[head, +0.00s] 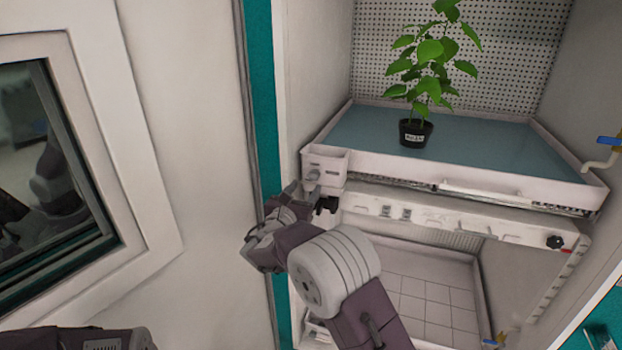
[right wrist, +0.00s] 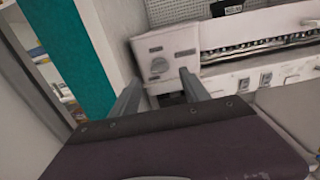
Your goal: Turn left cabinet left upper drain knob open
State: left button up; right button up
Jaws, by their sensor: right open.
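The upper shelf's pale tray housing (head: 326,160) stands at the front left corner of the blue-surfaced tray (head: 345,130). In the right wrist view a round grey knob (right wrist: 158,65) sits on the front face of this housing. My right gripper (right wrist: 160,78) is open. Its two fingers point at the housing, one on each side of the knob's lower part in the picture; I cannot tell whether they touch it. In the head view the right gripper (head: 305,190) is just in front of the housing and partly hides the knob. My left gripper is not in view.
A black knob (head: 555,241) sits on the right of the rail below the tray. A potted plant (head: 415,133) stands on the tray. A blue-handled valve (head: 608,141) is on the right wall. The white door (head: 190,110) stands close on the left.

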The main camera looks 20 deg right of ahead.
aim_at(312, 179)
jog(key=p+x, duration=0.1)
jog(key=x, duration=0.4)
jog(key=shift+r, duration=0.1)
jog(key=shift+w, duration=0.15)
jog(key=shift+w+d, duration=0.25)
jog(key=shift+d, duration=0.05)
jog(key=shift+a, duration=0.1)
grip_shut()
jog(key=shift+f+m+b, duration=0.2)
jog(key=shift+m+b, duration=8.7)
jog(key=shift+b, duration=2.1)
